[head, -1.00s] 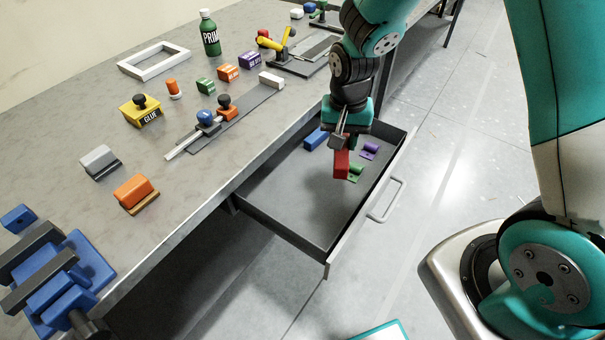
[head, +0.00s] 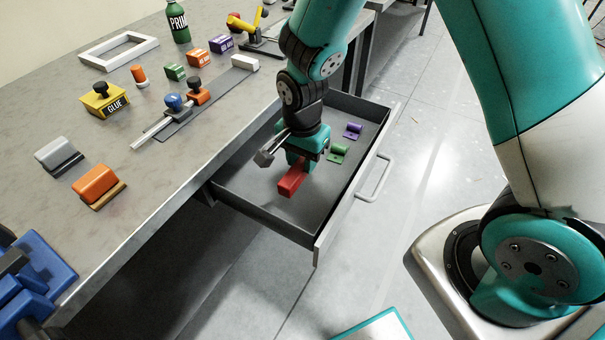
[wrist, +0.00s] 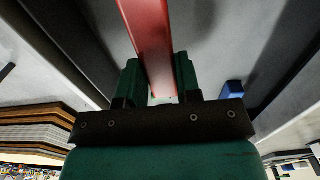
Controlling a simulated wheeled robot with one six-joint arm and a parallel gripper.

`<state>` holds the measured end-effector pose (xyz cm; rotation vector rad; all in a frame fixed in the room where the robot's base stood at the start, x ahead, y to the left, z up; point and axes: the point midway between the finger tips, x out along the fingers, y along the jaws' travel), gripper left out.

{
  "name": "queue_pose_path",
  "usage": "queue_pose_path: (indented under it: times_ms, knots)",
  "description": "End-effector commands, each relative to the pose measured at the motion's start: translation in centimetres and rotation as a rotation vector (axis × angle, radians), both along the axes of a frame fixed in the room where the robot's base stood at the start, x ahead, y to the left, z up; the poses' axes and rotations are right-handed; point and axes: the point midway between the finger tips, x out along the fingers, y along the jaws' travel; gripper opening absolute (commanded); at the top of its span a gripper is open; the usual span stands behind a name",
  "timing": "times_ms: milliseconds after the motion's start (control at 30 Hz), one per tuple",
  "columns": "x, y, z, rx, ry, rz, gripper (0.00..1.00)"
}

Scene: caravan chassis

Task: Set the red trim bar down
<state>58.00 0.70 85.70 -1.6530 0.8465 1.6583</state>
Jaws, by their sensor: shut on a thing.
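The red trim bar (head: 292,180) is in my gripper (head: 298,163), inside the open drawer (head: 258,203) in the head view. My gripper points down and is shut on the bar. In the wrist view the red bar (wrist: 148,30) runs out from between the two dark green fingers (wrist: 160,82). The bar is low over the drawer floor; I cannot tell whether it touches it. My wrist hides part of the drawer behind it.
A green piece (head: 338,153) and a purple piece (head: 352,131) lie along the drawer's right side. A blue block (wrist: 232,90) shows in the wrist view. The drawer's near left floor is clear. The workbench edge (head: 165,215) runs beside the drawer.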

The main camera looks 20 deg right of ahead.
Motion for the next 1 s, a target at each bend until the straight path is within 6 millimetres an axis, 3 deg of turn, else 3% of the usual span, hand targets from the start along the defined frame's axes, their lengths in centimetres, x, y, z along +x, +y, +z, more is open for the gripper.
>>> queue_pose_path:
  times_ms: [400,833,867,933,1000]
  knots:
    - [0.0,0.0,-5.0,-0.001,0.001,0.0,0.05]
    - [0.1,0.0,-5.8,0.001,-0.001,0.0,0.05]
    - [0.1,0.0,-5.7,0.001,-0.001,0.0,0.38]
    - [0.1,0.0,-5.7,0.001,-0.001,0.0,0.54]
    - [0.1,0.0,-5.7,0.001,-0.001,0.0,0.57]
